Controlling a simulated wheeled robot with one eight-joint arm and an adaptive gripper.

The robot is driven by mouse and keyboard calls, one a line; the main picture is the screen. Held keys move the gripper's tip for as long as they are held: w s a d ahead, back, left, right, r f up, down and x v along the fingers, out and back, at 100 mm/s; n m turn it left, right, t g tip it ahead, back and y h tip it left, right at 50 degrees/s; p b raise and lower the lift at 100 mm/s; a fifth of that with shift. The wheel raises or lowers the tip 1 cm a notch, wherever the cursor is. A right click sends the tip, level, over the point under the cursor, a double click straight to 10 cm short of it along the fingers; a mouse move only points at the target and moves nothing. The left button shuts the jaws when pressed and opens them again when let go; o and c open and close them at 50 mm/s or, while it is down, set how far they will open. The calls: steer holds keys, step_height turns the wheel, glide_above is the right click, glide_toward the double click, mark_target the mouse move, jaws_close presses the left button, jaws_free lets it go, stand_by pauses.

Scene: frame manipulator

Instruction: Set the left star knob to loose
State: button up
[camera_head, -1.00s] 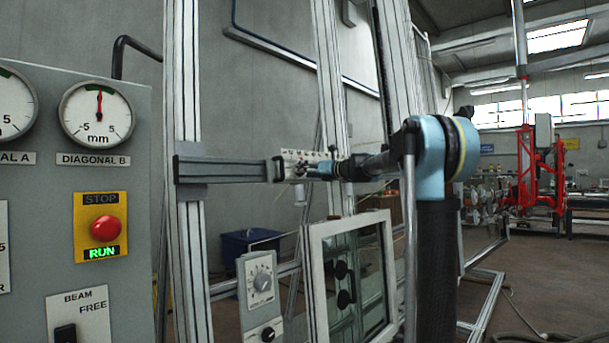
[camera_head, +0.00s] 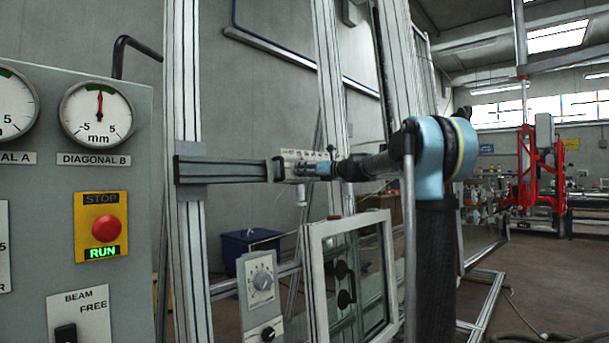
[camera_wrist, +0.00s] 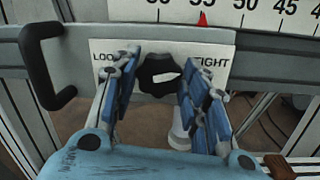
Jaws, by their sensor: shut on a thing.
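The black star knob (camera_wrist: 160,74) sits on a white label plate (camera_wrist: 112,46) in the wrist view. The label reads "TIGHT" on the right and shows "LOO" on the left, the rest hidden by a finger. My gripper (camera_wrist: 158,88) has its blue-padded fingers on the left and right of the knob and is shut on it. In the head view my gripper (camera_head: 318,169) reaches in from the right to the beam's carriage and hides the knob. A white cylinder (camera_head: 302,195) hangs below the carriage.
A grey beam (camera_head: 225,170) runs left from the carriage to an upright. A black handle (camera_wrist: 37,70) stands out left of the label. A ruler scale (camera_wrist: 240,16) with a red pointer lies above. A white framed window (camera_head: 314,270) stands below my arm.

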steer(key=shift+s+a+f+n+g+h, duration=0.15)
steer(key=shift+n+h, duration=0.3)
steer(key=shift+n, duration=4.4)
steer(key=shift+d+r+n+g+h, duration=0.1)
steer(key=shift+n+g+h, duration=0.25)
steer(key=shift+n, duration=4.45)
steer(key=shift+s+a+f+n+g+h, duration=0.1)
steer(key=shift+n+h, duration=0.4)
steer(key=shift+n, duration=4.35)
steer(key=o, duration=1)
steer(key=shift+w, duration=0.1)
steer(key=shift+o, duration=0.2)
